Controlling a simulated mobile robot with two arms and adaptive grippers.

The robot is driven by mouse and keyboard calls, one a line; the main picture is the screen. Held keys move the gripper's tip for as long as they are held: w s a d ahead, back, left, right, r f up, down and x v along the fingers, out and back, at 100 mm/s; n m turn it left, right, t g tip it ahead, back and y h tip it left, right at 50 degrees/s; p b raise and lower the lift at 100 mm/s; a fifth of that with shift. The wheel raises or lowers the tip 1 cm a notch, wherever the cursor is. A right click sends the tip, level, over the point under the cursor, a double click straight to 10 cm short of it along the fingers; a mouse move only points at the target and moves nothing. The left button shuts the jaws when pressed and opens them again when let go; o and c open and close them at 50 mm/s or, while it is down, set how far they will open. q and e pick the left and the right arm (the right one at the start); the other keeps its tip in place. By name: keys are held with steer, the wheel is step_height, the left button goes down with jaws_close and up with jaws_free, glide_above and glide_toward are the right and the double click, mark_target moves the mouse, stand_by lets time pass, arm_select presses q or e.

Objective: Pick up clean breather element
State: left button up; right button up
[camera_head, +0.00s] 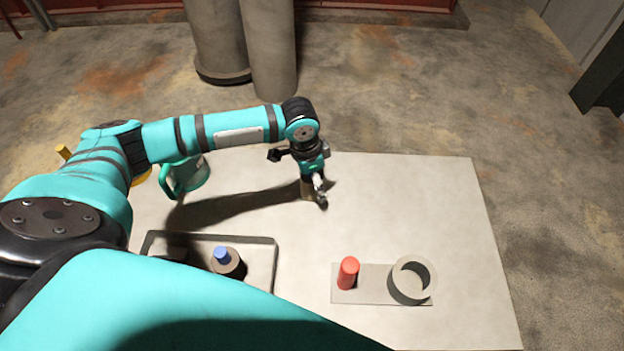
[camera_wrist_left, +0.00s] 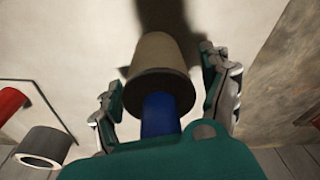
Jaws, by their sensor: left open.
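A pale beige breather element (camera_wrist_left: 163,62) with a blue stem (camera_wrist_left: 160,115) stands between the spread fingers of my left gripper (camera_wrist_left: 168,100) in the left wrist view. Gaps show on both sides, and the fingers are open. In the head view my left gripper (camera_head: 318,192) points down at the table's far middle. The beige element (camera_head: 306,190) is mostly hidden behind it there. A darker element (camera_head: 228,268) with a blue stem sits in the tray (camera_head: 262,240) at the lower left. My right gripper is not in view.
A plate (camera_head: 375,297) carries a red cylinder (camera_head: 348,272) and an open grey ring (camera_head: 408,284). A teal jug (camera_head: 187,178) stands behind my left arm. The table's right side (camera_head: 450,215) is clear. Large grey columns (camera_head: 268,50) stand beyond the table.

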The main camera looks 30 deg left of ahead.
arm_select(q)
steer(key=c, duration=1.2)
